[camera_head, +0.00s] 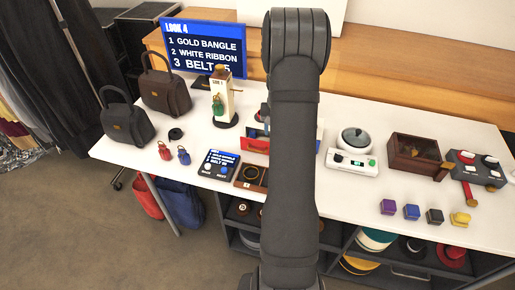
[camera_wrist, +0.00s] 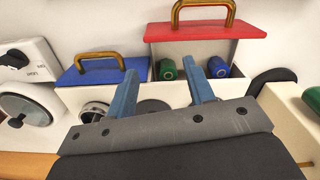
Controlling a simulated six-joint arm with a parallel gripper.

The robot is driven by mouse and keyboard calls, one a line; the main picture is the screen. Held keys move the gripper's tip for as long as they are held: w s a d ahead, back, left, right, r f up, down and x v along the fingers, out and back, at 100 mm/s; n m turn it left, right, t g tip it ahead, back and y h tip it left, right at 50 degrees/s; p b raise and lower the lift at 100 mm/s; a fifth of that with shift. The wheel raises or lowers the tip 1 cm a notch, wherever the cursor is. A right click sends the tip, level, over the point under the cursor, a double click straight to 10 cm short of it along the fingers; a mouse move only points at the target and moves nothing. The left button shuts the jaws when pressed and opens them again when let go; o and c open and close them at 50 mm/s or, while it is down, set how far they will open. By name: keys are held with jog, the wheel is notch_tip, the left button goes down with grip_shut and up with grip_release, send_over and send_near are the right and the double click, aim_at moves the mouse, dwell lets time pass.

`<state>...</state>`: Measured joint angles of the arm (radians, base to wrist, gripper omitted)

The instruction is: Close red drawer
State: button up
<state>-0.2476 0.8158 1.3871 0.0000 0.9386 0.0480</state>
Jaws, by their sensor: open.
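The red drawer (camera_wrist: 205,32) has a red front with a brass handle (camera_wrist: 203,10) in the wrist view. It stands out from the white cabinet further than the blue drawer (camera_wrist: 102,72), and green and blue spools (camera_wrist: 166,69) show inside it. In the head view, part of the red drawer (camera_head: 256,145) shows left of my arm, which hides much of the cabinet. My gripper (camera_wrist: 159,65) is open and empty, its two blue fingers over the cabinet, with the red handle beyond the fingertips. The fingertips are hidden in the head view.
A white dial device (camera_wrist: 27,60) is beside the cabinet in the wrist view. In the head view, a wooden box with a ring (camera_head: 252,177) and a button panel (camera_head: 218,165) stand left of my arm. A pot on a scale (camera_head: 354,150) stands right of it.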

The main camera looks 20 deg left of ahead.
jog(key=c, duration=0.4)
jog(key=shift+s+d, duration=0.1)
jog(key=shift+d, duration=0.2)
jog(key=c, duration=0.3)
jog(key=d+n+t, duration=0.1)
jog(key=s+d+n+t+h, duration=0.1)
jog(key=d, duration=0.1)
jog(key=shift+s+f+n+t, duration=0.15)
jog(key=shift+n+t, duration=0.25)
grip_shut()
jog(key=s+a+r+n+t+y, duration=0.1)
jog(key=s+a+n+t+y, duration=0.15)
jog(key=s+n, duration=0.45)
jog(key=s+a+n+t+y, duration=0.15)
jog(key=s+n+y, duration=0.3)
jog(key=s, duration=0.45)
jog(key=shift+g+h, duration=0.3)
jog(key=shift+h, duration=0.1)
jog(key=x, duration=0.9)
jog(key=shift+a+f, duration=0.25)
jog(key=shift+f, duration=0.05)
jog(key=shift+w+r, duration=0.2)
jog(key=shift+w, duration=0.4)
jog(key=shift+w+r, duration=0.15)
jog(key=shift+w, duration=0.45)
jog(key=shift+w+r, duration=0.1)
jog(key=shift+w, duration=0.7)
